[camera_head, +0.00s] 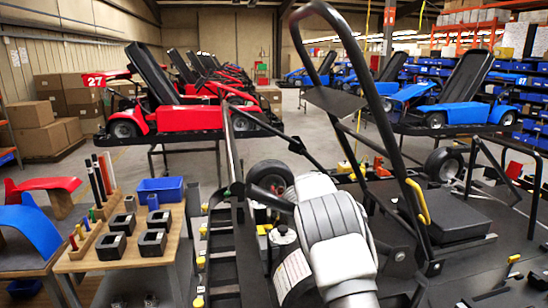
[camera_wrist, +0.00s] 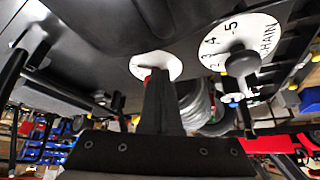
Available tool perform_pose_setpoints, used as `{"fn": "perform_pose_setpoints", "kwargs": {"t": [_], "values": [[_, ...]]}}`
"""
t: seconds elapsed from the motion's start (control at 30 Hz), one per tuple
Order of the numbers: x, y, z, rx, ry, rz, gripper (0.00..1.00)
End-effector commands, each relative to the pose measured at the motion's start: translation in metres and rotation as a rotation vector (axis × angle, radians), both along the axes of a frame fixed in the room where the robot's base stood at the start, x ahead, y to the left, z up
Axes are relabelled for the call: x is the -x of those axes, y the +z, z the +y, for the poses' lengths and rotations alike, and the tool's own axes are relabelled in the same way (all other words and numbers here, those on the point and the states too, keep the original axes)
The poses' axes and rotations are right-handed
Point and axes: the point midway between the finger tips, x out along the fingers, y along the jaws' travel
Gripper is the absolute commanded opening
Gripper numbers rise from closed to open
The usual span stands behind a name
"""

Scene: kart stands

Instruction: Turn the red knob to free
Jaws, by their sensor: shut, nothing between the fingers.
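In the wrist view my gripper (camera_wrist: 158,74) is shut and empty. Its dark fingers stand in front of a round white plate (camera_wrist: 150,62). A small bit of red, probably the red knob (camera_wrist: 147,78), shows at the left edge of the fingers; the rest is hidden behind them. I cannot tell whether the fingers touch it, or which way it points. To the right, a second white dial (camera_wrist: 262,28) carries numbers and the word CHAIN, with a dark round knob (camera_wrist: 241,63) before it. In the head view my pale arm hides much of the work area.
Black kart tubing (camera_head: 372,90) arches over the work area, and a yellow-gripped lever (camera_head: 418,203) stands at the right. A wooden bench (camera_head: 125,262) with black blocks and a blue bin (camera_head: 160,188) is at the left. Red and blue karts stand behind.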

Motion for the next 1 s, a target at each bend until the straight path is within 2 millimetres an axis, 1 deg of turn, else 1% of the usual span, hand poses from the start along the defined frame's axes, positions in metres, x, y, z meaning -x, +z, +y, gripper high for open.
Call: {"fn": "perform_pose_setpoints", "kwargs": {"t": [0.13,0.27,0.37,0.7,0.8,1.0], "values": [[0.005,-0.002,0.002,0.001,0.0,0.001,0.0],[0.007,0.0,0.003,0.0,0.0,0.002,0.0],[0.007,0.008,0.003,0.0,0.0,0.002,0.0],[0.007,0.049,0.003,-0.001,-0.001,0.002,0.0],[0.007,0.058,0.003,-0.001,-0.001,0.002,0.0],[0.007,0.059,0.003,0.0,0.0,0.003,0.0]]}}
